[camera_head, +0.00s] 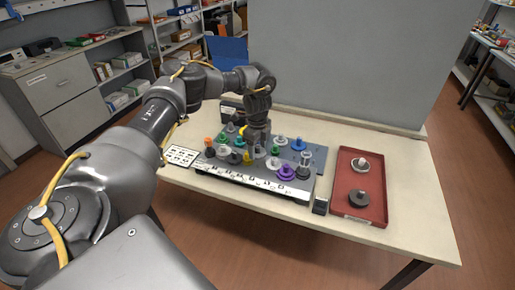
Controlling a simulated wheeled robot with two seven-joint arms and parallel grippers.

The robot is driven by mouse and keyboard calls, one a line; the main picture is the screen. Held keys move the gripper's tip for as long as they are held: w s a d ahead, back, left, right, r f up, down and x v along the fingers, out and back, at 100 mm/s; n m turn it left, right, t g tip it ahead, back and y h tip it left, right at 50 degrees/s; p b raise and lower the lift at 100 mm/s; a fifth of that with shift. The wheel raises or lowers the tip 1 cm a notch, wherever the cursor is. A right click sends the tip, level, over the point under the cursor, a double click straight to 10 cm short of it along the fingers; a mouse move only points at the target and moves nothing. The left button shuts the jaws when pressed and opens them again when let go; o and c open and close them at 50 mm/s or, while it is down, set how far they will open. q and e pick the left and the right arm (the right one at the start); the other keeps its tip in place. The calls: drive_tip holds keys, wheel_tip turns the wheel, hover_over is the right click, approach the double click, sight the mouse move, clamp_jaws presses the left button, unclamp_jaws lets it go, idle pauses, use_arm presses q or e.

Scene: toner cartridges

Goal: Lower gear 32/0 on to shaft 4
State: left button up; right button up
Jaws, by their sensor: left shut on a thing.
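A dark board (225,167) on the table carries several shafts with small gears in orange, green, white, grey, yellow, blue and purple. A white label strip (233,180) runs along its front edge, and its marks are too small to read. My left gripper (258,150) points down over the middle of the board, low among the gears. It is shut on a gear that its fingers mostly hide. I cannot tell which gear is 32/0 or which shaft is 4, or whether the held gear touches a shaft. My right gripper is not in view.
A red tray (375,207) on the right holds a light grey gear (360,165) and a dark gear (358,199). A white printed card (181,155) lies left of the board. A grey panel (335,65) stands behind the table.

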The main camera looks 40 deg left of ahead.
sight(257, 154)
use_arm(q)
drive_tip(key=shift+s+r+p, duration=0.1)
drive_tip(key=shift+r+p, duration=0.05)
drive_tip(key=shift+p, duration=0.15)
drive_tip(key=shift+a+p, duration=0.1)
drive_tip(key=shift+p, duration=0.3)
idle(0.6)
drive_tip(key=shift+f, duration=0.2)
drive_tip(key=shift+f+b, duration=0.75)
drive_tip(key=shift+f, duration=1.05)
drive_tip(key=shift+r+p, duration=0.1)
drive_tip(key=shift+p, duration=0.2)
drive_tip(key=shift+f, duration=0.4)
idle(1.1)
drive_tip(key=shift+f+b, duration=0.3)
drive_tip(key=shift+f, duration=0.65)
idle(0.5)
